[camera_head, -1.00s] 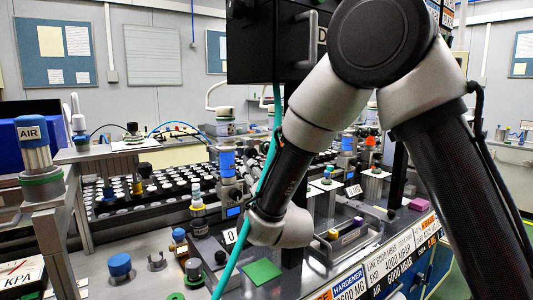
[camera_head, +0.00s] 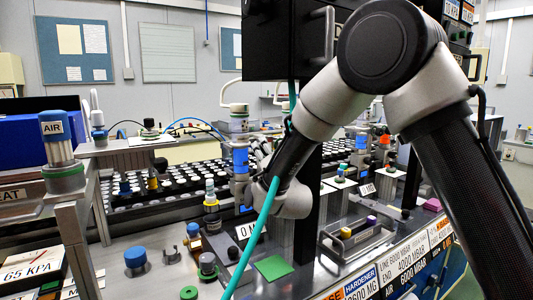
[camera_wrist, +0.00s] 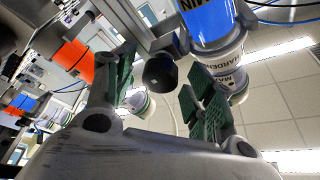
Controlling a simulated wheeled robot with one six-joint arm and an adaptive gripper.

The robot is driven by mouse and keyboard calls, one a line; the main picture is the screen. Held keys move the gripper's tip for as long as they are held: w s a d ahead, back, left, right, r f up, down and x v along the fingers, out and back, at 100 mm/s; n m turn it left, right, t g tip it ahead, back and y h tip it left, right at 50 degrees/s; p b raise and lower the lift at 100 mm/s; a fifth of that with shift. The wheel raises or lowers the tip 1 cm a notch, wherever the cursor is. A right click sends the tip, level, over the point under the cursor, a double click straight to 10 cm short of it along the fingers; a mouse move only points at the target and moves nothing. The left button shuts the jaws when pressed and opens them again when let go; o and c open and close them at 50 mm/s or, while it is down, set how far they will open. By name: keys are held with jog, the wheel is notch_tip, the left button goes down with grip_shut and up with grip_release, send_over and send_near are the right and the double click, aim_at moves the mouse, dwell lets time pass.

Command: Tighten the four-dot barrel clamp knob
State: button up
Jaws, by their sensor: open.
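My gripper (camera_wrist: 163,88) is open in the wrist view, its green-padded fingers spread apart. A round black knob (camera_wrist: 160,72) shows between and beyond the fingers, with clear space on both sides; I see no dots on it. Beside it at upper right is a blue and white barrel (camera_wrist: 222,50) with partly readable "HARDENER" lettering. In the head view a blue-banded barrel (camera_head: 240,160) stands just left of my wrist. My gripper's fingers are mostly hidden there behind my own arm, and I cannot pick out the four-dot knob.
An orange part (camera_wrist: 72,58) is left of the fingers. In the head view, a rack of several white-capped parts (camera_head: 170,185) lies behind the barrel. A green square (camera_head: 273,267) lies on the bench. An AIR-labelled cylinder (camera_head: 57,140) stands at left, and a black box (camera_head: 285,45) hangs above.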

jog(key=c, duration=1)
jog(key=shift+m, duration=0.3)
jog(key=shift+r+m+g+h, duration=0.1)
jog(key=shift+m+g+h, duration=0.5)
jog(key=shift+m, duration=1.8)
jog(key=shift+r+m+g+h, duration=0.15)
jog(key=shift+m+g, duration=1)
jog(key=shift+m, duration=1.25)
jog(key=shift+f+m+g+h, duration=0.1)
jog(key=shift+m+g+h, duration=0.5)
jog(key=shift+m, duration=1.8)
jog(key=shift+g+y, duration=0.25)
jog(key=shift+y, duration=0.1)
jog(key=o, duration=1)
